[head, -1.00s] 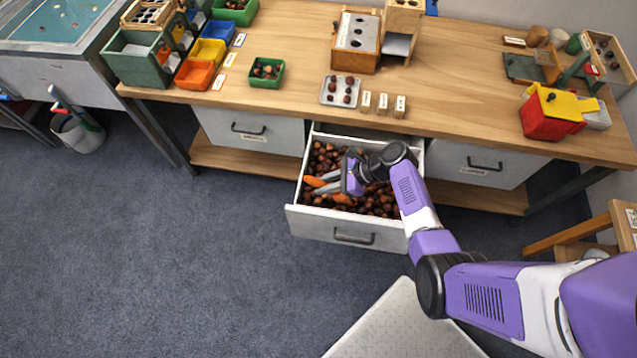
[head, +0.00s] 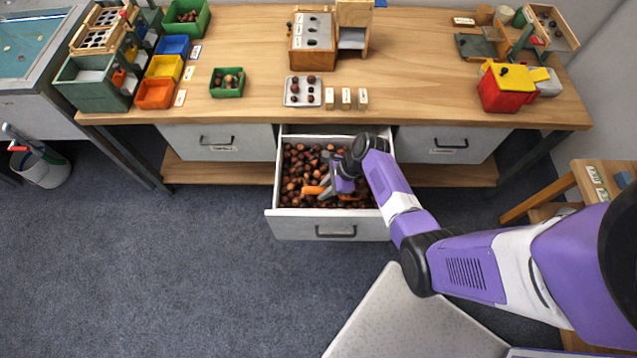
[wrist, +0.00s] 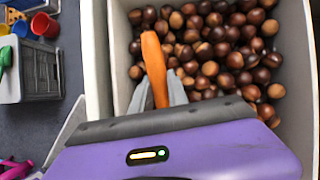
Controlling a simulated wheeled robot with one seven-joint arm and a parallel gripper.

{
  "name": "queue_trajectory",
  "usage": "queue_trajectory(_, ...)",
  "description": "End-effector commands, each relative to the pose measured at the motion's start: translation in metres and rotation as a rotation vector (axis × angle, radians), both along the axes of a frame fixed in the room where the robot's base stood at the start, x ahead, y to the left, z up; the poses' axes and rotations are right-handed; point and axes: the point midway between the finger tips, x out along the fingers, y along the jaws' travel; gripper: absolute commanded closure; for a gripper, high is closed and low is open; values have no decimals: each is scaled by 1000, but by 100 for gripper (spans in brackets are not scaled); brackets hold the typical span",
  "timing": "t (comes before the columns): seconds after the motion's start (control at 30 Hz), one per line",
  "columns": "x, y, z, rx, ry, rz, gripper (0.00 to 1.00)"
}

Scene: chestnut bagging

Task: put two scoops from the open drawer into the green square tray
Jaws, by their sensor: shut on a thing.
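The open drawer (head: 330,226) is full of brown chestnuts (head: 300,165). My gripper (head: 328,190) is down inside it, low over the chestnuts. In the wrist view its two grey fingers (wrist: 160,95) are shut on an orange scoop (wrist: 153,62), whose orange part sticks out between them. Orange also shows on both sides of the gripper in the head view; the scoop's bowl is hidden, so I cannot tell whether it holds chestnuts. The small green square tray (head: 227,93) stands on the bench, left of the drawer, with several chestnuts in it.
A grey plate with chestnuts (head: 294,102) and several small labelled blocks (head: 346,98) stand behind the drawer. Orange (head: 153,94), yellow (head: 164,66) and blue (head: 173,46) bins stand left of the tray. Another green tray (head: 205,20) is behind them. A red and yellow box (head: 507,90) stands right.

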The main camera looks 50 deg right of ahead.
Motion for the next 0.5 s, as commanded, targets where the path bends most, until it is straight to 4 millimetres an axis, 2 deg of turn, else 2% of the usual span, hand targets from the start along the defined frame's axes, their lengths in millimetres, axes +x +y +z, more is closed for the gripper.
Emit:
queue_trajectory(0.03,2,1,8,-13,12,2,100)
queue_trajectory(0.33,5,5,21,-109,104,4,100)
queue_trajectory(0.5,9,8,37,-140,136,3,100)
